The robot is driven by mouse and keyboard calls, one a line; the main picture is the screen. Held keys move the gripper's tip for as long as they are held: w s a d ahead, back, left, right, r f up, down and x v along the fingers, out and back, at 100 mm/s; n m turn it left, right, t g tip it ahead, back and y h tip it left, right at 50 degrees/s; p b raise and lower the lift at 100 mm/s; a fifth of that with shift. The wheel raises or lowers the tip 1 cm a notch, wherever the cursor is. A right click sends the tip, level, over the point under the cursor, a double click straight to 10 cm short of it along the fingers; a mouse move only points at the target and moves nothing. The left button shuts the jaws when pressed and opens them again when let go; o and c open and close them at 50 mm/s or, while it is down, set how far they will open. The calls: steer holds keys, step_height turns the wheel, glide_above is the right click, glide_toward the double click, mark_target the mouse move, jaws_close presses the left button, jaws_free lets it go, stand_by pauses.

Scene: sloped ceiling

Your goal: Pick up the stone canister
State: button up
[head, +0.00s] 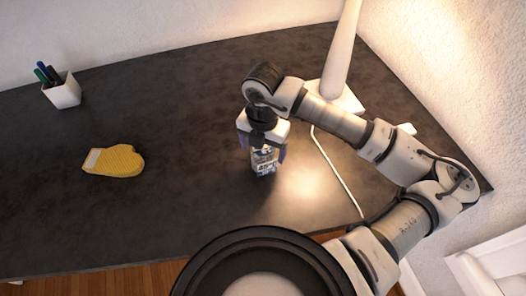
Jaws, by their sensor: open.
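A small grey-and-white patterned object (264,162) stands on the dark desk (190,210) under my gripper. It looks like the canister, though it is small and its top is hidden by the gripper. My gripper (267,156) points down over it. The jaws are open, with one finger on each side of the object. I cannot tell whether either finger touches it.
A yellow mitt-shaped sponge (120,160) lies on the left. A white cup with pens (63,92) stands at the back left. A white lamp (340,60) with its cord (338,165) is behind and right of my arm.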

steer(key=shift+f, duration=1.1)
steer(key=c, duration=1.4)
steer(key=shift+o, duration=0.2)
